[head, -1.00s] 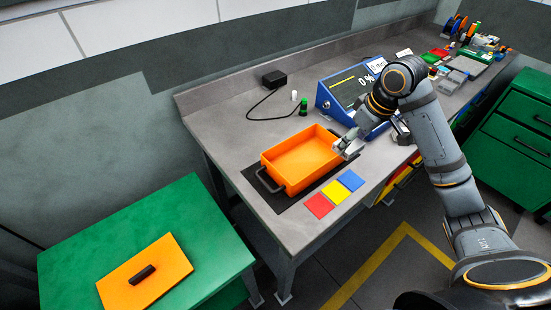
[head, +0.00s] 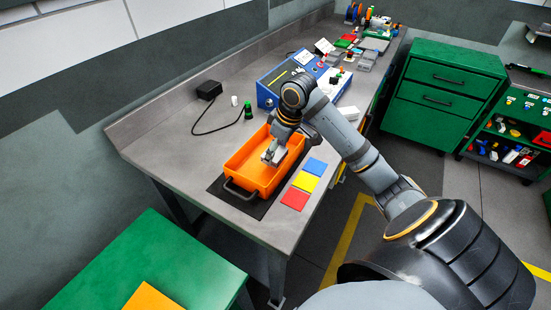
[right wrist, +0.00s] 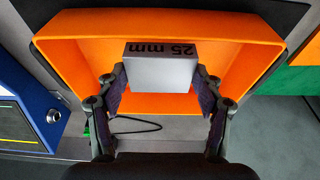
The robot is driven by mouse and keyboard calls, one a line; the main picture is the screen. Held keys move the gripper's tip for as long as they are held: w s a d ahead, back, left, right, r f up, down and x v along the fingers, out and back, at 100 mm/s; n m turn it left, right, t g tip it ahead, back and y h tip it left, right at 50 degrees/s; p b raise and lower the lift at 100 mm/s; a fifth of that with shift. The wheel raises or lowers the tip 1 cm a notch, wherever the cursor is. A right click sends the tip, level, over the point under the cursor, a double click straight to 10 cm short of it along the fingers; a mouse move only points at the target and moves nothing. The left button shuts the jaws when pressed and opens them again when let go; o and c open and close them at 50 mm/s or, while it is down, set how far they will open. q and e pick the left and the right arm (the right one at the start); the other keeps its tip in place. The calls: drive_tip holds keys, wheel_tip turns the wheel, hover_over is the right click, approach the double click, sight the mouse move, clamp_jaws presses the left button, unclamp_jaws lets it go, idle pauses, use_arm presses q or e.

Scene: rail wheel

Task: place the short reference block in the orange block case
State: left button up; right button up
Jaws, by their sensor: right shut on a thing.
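The orange block case (head: 238,183) is an open tray on a dark mat on the grey bench, and it fills much of the right wrist view (right wrist: 262,32). My right gripper (head: 270,158) is over the inside of the case. In the right wrist view my right gripper (right wrist: 160,82) is shut on a grey block marked "25 mm", the short reference block (right wrist: 158,72). The block is framed by the case walls. I cannot tell whether it touches the case floor. My left gripper is not in view.
A green table (head: 150,265) holds an orange lid (head: 152,297).

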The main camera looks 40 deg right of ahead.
sight(279, 154)
wheel_tip(279, 154, down, 3)
drive_tip(key=shift+f, duration=0.2)
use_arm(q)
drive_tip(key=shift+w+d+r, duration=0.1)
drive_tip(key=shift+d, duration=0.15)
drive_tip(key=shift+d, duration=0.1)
use_arm(e)
drive_tip(key=shift+f, duration=0.15)
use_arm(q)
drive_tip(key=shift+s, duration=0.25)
use_arm(e)
drive_tip(key=o, duration=1.8)
drive_tip(key=v, duration=1.2)
drive_tip(key=shift+s, duration=0.1)
